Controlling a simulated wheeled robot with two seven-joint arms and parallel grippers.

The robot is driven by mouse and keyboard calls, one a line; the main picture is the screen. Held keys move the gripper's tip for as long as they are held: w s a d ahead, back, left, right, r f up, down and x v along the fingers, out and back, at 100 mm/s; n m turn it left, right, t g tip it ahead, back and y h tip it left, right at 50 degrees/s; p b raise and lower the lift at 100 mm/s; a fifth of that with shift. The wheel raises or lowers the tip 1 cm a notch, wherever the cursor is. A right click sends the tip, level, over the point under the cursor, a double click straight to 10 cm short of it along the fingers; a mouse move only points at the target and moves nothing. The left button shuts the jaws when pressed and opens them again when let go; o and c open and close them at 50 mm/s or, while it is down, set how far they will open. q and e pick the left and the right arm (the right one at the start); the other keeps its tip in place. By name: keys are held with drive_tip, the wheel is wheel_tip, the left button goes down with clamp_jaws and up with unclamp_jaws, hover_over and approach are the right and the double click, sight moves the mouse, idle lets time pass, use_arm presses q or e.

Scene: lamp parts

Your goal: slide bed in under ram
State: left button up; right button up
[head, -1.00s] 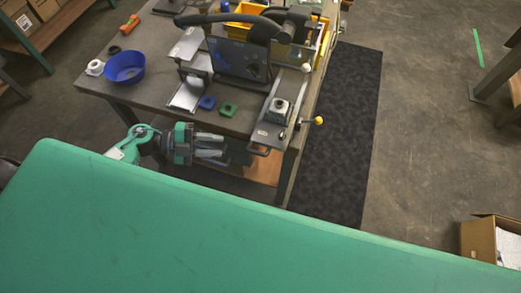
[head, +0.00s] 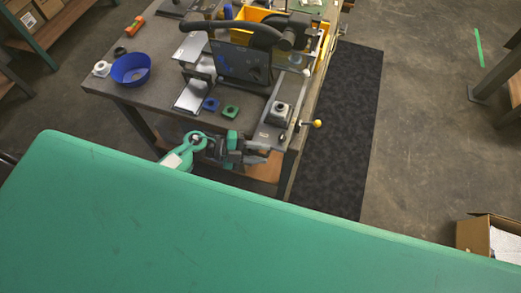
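The bed (head: 271,137) is a grey metal slide at the right front of the bench, with a small pale block holding a dark round part (head: 281,112) on it. The press with the dark panel (head: 240,62) and black arm stands behind it; I cannot make out the ram clearly. A lever with a yellow knob (head: 318,123) sticks out at the right. My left gripper (head: 262,152) is at the bed's front end, below the bench's front edge. Its fingers look apart, close to the bed's front end; contact is unclear. My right gripper is not in view.
A blue bowl (head: 131,69), white part (head: 101,69) and orange tool (head: 135,27) lie on the bench's left. Blue (head: 211,104) and green (head: 231,111) small blocks sit left of the bed. A yellow bin (head: 252,14) stands behind. A large green surface (head: 230,225) fills the foreground.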

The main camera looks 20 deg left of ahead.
use_arm(q)
drive_tip(key=shift+w+d, duration=0.1)
drive_tip(key=shift+d, duration=0.1)
drive_tip(key=shift+f, duration=0.15)
clamp_jaws()
